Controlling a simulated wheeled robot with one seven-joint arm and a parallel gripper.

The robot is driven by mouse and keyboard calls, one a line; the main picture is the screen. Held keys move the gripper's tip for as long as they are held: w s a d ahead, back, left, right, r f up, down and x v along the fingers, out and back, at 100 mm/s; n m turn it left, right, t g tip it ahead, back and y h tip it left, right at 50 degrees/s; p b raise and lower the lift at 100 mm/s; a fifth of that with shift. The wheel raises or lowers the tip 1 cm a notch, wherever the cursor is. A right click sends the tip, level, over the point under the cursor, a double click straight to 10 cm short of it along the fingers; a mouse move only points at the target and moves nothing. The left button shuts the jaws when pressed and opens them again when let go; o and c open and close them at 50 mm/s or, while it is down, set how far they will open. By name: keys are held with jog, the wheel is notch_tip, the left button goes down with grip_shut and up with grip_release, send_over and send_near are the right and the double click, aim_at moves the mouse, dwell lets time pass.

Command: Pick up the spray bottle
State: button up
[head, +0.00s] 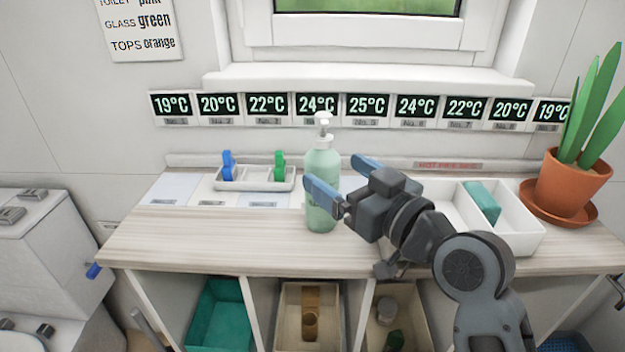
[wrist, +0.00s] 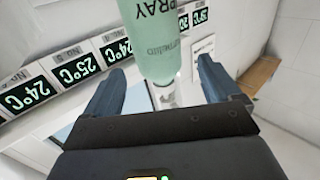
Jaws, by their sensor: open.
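The spray bottle (head: 322,165) is pale green with a white pump top and stands upright on the wooden cart top. In the wrist view the bottle (wrist: 158,35) appears upside down, with the letters "PRAY" visible and its white top pointing down between the fingers. My gripper (head: 338,176) is open, with its blue fingers beside the bottle's body; the near finger overlaps the bottle in the head view. In the wrist view my gripper (wrist: 160,80) has a finger on each side of the bottle's line, with visible gaps. Whether a finger touches it I cannot tell.
A white tray (head: 255,186) with a blue and a green clip stands left of the bottle. A white divided box (head: 520,232) with a teal block is at right, behind my arm. A potted plant (head: 572,185) stands at far right. The front left cart top is clear.

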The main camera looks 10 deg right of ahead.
aim_at(315, 157)
jog(key=p+x, duration=0.1)
jog(key=x, duration=0.6)
jog(key=shift+d, duration=0.1)
jog(key=c, duration=1.4)
jog(key=shift+r, duration=0.1)
